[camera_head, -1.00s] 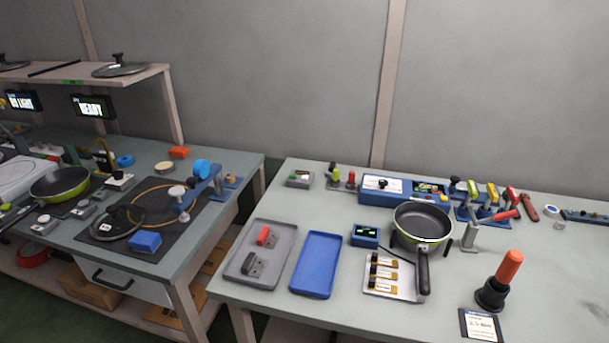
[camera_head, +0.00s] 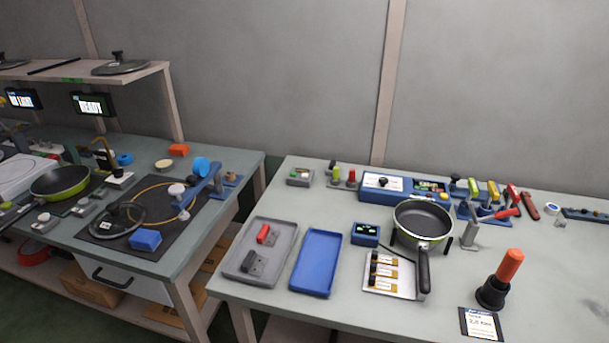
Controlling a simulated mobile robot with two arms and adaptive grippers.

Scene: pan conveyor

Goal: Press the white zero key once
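Neither of my grippers is in view. A small blue box with a dark lit display (camera_head: 366,233) stands near the middle of the same table. A long blue unit (camera_head: 383,186) with a white top panel and a black knob is behind it. Nothing touches the key box.
A green-rimmed pan (camera_head: 422,219) stands right of the display box, its black handle toward the front. A grey tray (camera_head: 232,266) and an empty blue tray (camera_head: 316,263) lie at the front left. A torch-like orange-handled tool (camera_head: 508,267) stands at right. A gap separates the two tables.

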